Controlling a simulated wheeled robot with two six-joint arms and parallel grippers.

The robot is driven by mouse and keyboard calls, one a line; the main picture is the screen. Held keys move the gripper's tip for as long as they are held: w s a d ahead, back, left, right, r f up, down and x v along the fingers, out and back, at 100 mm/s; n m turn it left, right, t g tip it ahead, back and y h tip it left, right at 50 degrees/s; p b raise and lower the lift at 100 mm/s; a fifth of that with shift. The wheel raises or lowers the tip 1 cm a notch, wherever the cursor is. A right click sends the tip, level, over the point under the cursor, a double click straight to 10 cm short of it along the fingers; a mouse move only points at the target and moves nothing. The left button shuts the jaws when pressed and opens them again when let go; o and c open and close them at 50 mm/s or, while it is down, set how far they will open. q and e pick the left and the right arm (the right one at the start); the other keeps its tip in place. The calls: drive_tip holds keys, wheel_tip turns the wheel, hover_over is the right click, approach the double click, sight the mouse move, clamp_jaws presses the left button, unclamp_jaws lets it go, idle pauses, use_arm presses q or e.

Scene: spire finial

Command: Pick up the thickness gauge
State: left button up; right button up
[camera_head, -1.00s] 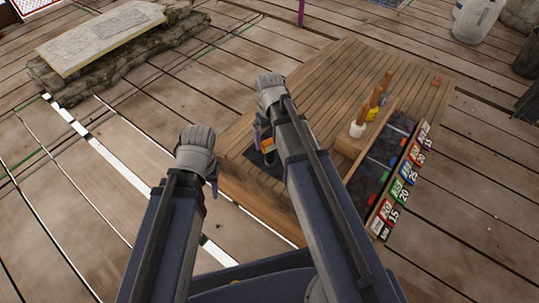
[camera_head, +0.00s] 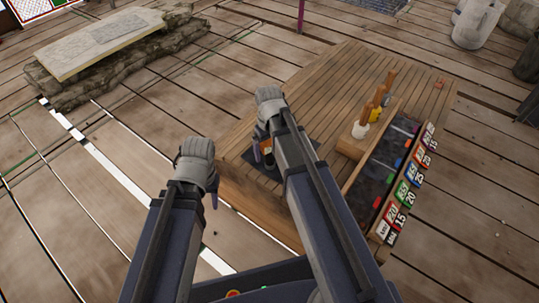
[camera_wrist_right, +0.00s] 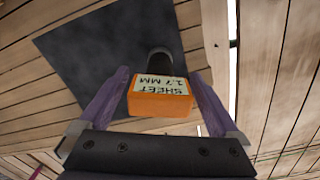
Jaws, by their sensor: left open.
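Gaps show between the block and both fingers. A dark round part (camera_wrist_right: 160,60) shows behind it, over a dark mat (camera_wrist_right: 100,58). In the head view the right gripper (camera_head: 263,132) is over the near left part of the wooden table, and it partly hides the orange block (camera_head: 267,151). My left gripper (camera_head: 212,188) is off the table's left edge, away from the block; its fingers are barely visible.
The wooden table (camera_head: 325,85) also bears a block with upright wooden-handled tools (camera_head: 375,108) and a dark tray (camera_head: 378,170) with coloured number labels (camera_head: 405,190) along its right side. A pale slab (camera_head: 100,38) lies on stones at the upper left.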

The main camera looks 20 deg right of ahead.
clamp_jaws()
idle(0.6)
